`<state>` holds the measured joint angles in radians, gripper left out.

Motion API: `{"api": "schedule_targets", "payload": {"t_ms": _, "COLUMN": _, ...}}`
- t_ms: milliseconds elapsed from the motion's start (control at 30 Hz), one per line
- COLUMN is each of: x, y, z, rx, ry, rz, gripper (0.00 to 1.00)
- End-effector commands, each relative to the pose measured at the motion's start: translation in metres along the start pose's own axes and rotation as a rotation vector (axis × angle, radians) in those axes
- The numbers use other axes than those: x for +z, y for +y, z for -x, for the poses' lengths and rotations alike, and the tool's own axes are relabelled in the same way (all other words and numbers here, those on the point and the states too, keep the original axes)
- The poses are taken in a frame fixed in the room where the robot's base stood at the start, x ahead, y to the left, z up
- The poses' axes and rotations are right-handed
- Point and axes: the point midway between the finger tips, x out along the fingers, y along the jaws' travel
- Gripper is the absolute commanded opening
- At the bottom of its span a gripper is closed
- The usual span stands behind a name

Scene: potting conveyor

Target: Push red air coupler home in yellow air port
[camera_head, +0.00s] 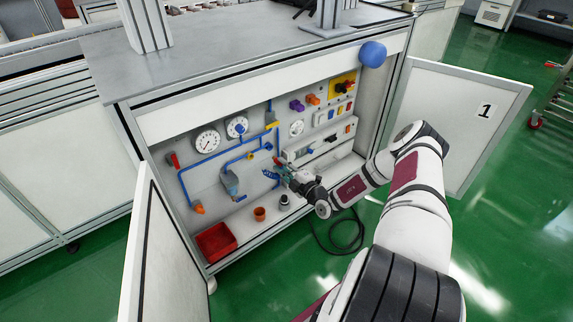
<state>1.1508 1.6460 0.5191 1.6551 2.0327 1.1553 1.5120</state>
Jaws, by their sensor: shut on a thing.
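My gripper (284,172) is in front of the lower middle of the cabinet's back panel, with its fingers pointing left and up. It is shut on the red air coupler (279,162), of which only a little red shows at the fingertips. A blue coiled hose (270,174) hangs just left of the fingers. A small yellow-ringed fitting with a blue centre (267,146), seemingly the yellow air port, is on the panel just above and left of the fingertips. The coupler's fit with the port is too small to tell.
Gauges (207,141), blue pipes (183,186) and a grey terminal box (322,143) crowd the panel. A red bin (215,242), an orange-brown cup (259,213) and a dark-topped cup (284,201) stand on the cabinet floor. Open doors flank it, left (165,245) and right (450,125).

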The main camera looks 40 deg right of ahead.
Motion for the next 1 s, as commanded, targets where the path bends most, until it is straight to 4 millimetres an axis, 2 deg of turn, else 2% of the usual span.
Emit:
{"api": "schedule_targets", "payload": {"t_ms": 300, "x": -0.031, "y": -0.010, "z": 0.009, "rx": 0.000, "ry": 0.001, "rz": -0.670, "gripper": 0.00}}
{"api": "schedule_targets", "payload": {"t_ms": 533, "x": -0.052, "y": -0.015, "z": 0.015, "rx": -0.002, "ry": 0.002, "rz": -1.073, "gripper": 0.00}}
{"api": "schedule_targets", "payload": {"t_ms": 733, "x": -0.063, "y": -0.018, "z": 0.019, "rx": -0.003, "ry": 0.003, "rz": -1.244, "gripper": 0.00}}
{"api": "schedule_targets", "payload": {"t_ms": 1000, "x": -0.065, "y": -0.018, "z": 0.012, "rx": -0.002, "ry": 0.003, "rz": -1.272, "gripper": 0.00}}
